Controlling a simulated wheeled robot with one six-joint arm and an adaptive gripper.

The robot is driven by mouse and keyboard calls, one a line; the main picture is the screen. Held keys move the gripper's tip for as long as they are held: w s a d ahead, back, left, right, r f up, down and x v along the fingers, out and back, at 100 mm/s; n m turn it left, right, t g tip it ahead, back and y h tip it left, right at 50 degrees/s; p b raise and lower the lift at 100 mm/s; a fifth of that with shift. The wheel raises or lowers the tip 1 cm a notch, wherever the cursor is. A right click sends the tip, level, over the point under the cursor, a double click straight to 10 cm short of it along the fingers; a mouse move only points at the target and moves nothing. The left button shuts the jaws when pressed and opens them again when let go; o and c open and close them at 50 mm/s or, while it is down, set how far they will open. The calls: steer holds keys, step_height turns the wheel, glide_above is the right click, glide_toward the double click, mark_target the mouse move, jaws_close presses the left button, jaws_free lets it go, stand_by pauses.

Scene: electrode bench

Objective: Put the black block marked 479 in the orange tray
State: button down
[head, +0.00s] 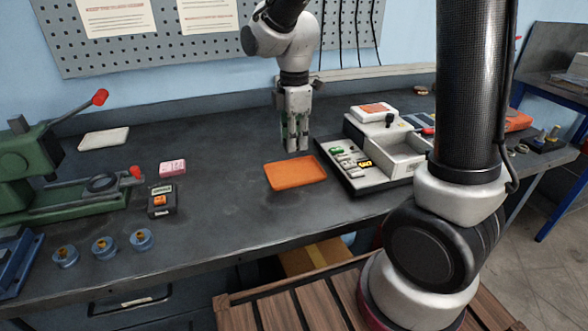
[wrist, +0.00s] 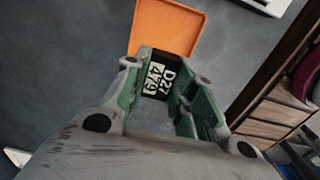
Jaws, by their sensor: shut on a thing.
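My gripper (head: 296,148) points down above the orange tray (head: 295,174), near its back edge. In the wrist view my gripper (wrist: 164,72) is shut on a black block (wrist: 148,72) with white labels reading D27 and 479. The block sits between the green-lined fingers, in front of the orange tray (wrist: 165,22) in that view. In the head view the fingers hide most or all of the block. The tray is flat, low-rimmed and looks empty; a gap shows between the fingertips and its surface in the head view.
Right of the tray stands a grey organizer (head: 335,172) with small parts. To the left are a black device with an orange part (head: 161,200), a pink block (head: 172,168), several blue round pieces (head: 104,247) and a green machine (head: 70,200).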

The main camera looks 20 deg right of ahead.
mark_target(294, 173)
step_height(294, 173, down, 8)
stand_by(0.4)
steer(key=shift+f, duration=0.15)
steer(key=c, duration=1.2)
jaws_free()
steer(key=shift+o, duration=0.2)
step_height(294, 173, up, 11)
steer(key=shift+r, duration=0.2)
steer(key=shift+d+r, duration=0.15)
steer(key=shift+r, duration=0.45)
steer(key=s+d+r+m+t, duration=0.2)
steer(key=s+d+r+m, duration=0.2)
steer(key=s+d+m, duration=0.3)
steer(key=s+d+r+m+t, duration=0.2)
steer(key=s+d+r+m, duration=0.2)
steer(key=s+d+m, duration=0.3)
steer(key=s+m, duration=0.4)
steer(key=s, duration=0.1)
steer(key=shift+d, duration=0.35)
